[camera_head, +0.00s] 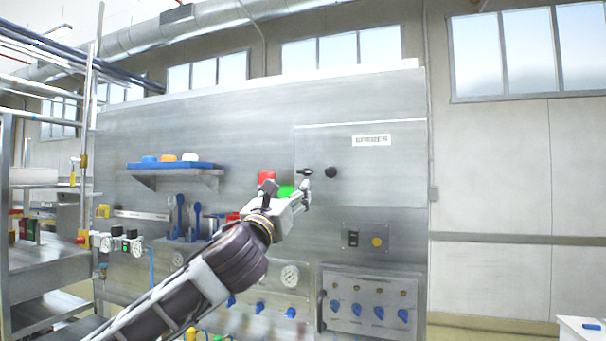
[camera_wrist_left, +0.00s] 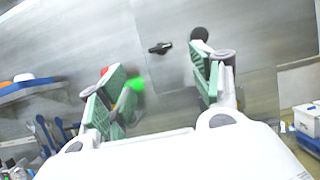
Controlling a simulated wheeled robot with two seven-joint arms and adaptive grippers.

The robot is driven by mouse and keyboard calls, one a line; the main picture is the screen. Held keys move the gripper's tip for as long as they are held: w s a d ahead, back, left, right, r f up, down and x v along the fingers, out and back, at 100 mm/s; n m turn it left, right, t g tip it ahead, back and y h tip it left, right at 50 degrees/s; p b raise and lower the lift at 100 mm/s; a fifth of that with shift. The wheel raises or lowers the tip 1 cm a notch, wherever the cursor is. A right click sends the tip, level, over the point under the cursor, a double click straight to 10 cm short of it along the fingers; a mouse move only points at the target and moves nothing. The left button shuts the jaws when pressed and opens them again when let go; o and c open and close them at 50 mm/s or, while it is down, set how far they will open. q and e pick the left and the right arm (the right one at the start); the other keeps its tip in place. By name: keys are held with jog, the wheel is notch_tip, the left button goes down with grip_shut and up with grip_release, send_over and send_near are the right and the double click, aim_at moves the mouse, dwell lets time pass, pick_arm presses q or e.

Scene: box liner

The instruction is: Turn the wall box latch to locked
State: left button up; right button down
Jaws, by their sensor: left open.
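The wall box (camera_head: 400,185) is a flat grey metal door with a white label (camera_head: 371,140) on the steel wall. A small dark handle, apparently the latch (camera_head: 306,171), is near its left edge; it lies roughly crosswise in the left wrist view (camera_wrist_left: 160,47). A round black knob (camera_head: 331,172) is just right of it and also shows in the wrist view (camera_wrist_left: 200,34). My left gripper (camera_head: 287,190) is open and empty in front of the wall, fingers (camera_wrist_left: 160,76) spread below and to either side of the latch, apparently not touching it. My right gripper is out of view.
A red button (camera_head: 266,177) and a lit green one (camera_head: 287,192) are close behind my left gripper. A shelf with a blue tray (camera_head: 170,165) is to the left. Gauges and blue valve handles (camera_head: 379,312) are below. Bare wall is above the box.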

aim_at(304, 172)
pick_arm(q)
jog(key=shift+p+x, duration=1)
jog(key=shift+x, duration=2.9)
jog(key=shift+p+x, duration=0.4)
jog(key=shift+x, duration=1.95)
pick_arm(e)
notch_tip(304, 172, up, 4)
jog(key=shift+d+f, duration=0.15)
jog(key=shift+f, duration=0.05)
pick_arm(q)
jog(key=shift+c, duration=0.5)
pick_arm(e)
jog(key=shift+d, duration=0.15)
pick_arm(q)
jog(key=c, duration=0.9)
